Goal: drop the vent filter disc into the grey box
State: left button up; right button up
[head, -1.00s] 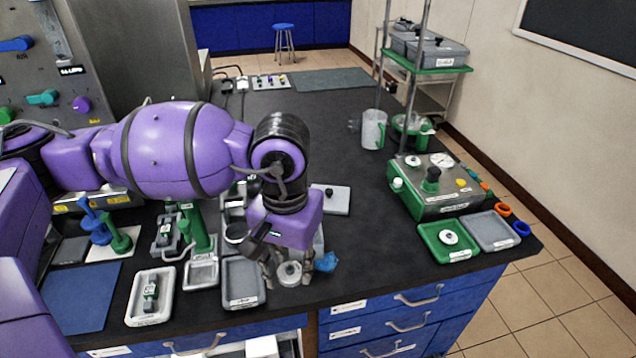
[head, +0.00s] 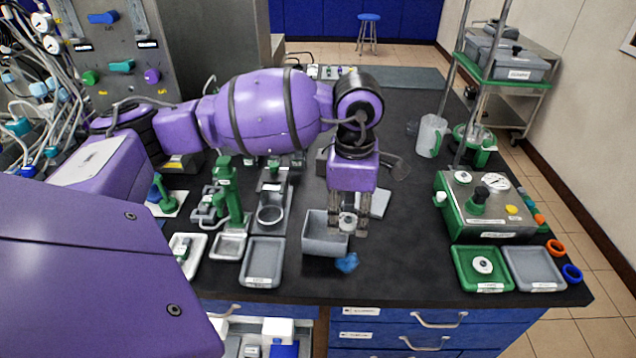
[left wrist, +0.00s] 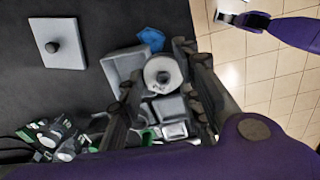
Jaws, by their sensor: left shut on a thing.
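My left gripper (head: 348,228) is shut on the vent filter disc (head: 348,221), a small pale round disc. The disc is at the right end of the open grey box (head: 324,241), seemingly above its rim; the exact height is hard to tell. In the left wrist view the disc (left wrist: 162,72) sits between the fingers of the left gripper (left wrist: 165,88) and overlaps part of the grey box (left wrist: 122,68).
A grey plate with a black knob (left wrist: 58,45) lies behind the box. A blue crumpled item (head: 347,262) lies just in front. A grey tray (head: 263,280) stands left. A green tray (head: 466,284) with another disc and a grey tray (head: 550,284) stand right.

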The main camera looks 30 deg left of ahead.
pick_arm(q)
jog(key=w+a+n, duration=0.1)
jog(key=a+n, duration=0.2)
jog(key=n, duration=0.5)
jog(key=w+a+n+p, duration=0.1)
jog(key=a+n, duration=0.2)
jog(key=n, duration=0.6)
jog(key=w+a+n, duration=0.1)
jog(key=a+n, duration=0.2)
jog(key=n, duration=0.5)
notch_tip(320, 180, down, 5)
jog(key=shift+w+b, duration=0.1)
jog(key=shift+b, duration=1.05)
pick_arm(e)
jog(key=shift+w+d+f, duration=0.2)
jog(key=shift+d+f, duration=0.05)
jog(key=shift+d, duration=0.2)
pick_arm(q)
jog(key=o, duration=0.9)
jog(key=shift+o, duration=0.2)
pick_arm(e)
jog(key=shift+s+d+f, duration=0.1)
jog(key=shift+s+f, duration=0.1)
jog(key=shift+s, duration=0.05)
